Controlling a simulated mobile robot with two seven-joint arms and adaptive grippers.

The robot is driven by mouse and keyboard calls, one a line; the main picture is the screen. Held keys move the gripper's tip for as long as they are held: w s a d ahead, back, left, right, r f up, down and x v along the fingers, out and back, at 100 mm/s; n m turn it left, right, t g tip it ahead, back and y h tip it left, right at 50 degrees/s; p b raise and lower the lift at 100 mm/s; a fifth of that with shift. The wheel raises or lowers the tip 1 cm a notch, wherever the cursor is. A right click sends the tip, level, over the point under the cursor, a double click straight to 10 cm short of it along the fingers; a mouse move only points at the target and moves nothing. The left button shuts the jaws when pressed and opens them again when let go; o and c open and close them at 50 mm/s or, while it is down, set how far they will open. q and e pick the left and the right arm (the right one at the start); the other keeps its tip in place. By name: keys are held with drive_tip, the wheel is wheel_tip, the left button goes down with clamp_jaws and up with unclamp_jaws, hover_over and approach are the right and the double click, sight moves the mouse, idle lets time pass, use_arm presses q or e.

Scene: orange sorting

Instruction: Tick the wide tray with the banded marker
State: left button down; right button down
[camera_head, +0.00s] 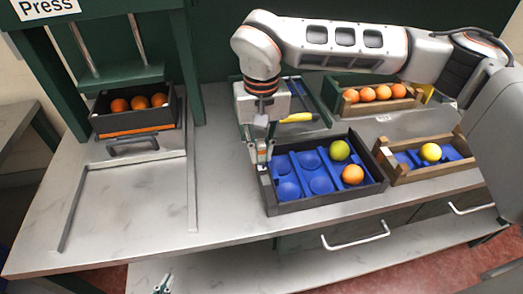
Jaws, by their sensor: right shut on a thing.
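The wide tray (323,200) is dark with a blue insert of several cups; it holds a yellow-green fruit (340,150) and an orange (352,174) on its right side. My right gripper (262,158) points down at the tray's left end, by the back left corner. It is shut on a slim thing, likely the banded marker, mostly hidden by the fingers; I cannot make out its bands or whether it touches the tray. My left gripper (163,284) shows only its fingertips at the bottom edge, apart and empty, low in front of the counter.
A wooden crate (434,171) with a yellow fruit stands right of the tray. Another crate (372,105) of oranges is behind. The press (120,72) holds a dark box (134,125) of oranges. The counter's left middle is clear.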

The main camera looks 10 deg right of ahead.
drive_tip(key=shift+s, duration=0.6)
idle(0.6)
drive_tip(key=shift+r, duration=0.1)
drive_tip(key=shift+r+p, duration=1.65)
drive_tip(key=shift+r, duration=0.35)
wheel_tip(320, 180, up, 3)
drive_tip(key=shift+p, duration=1.1)
drive_tip(key=shift+f, duration=0.1)
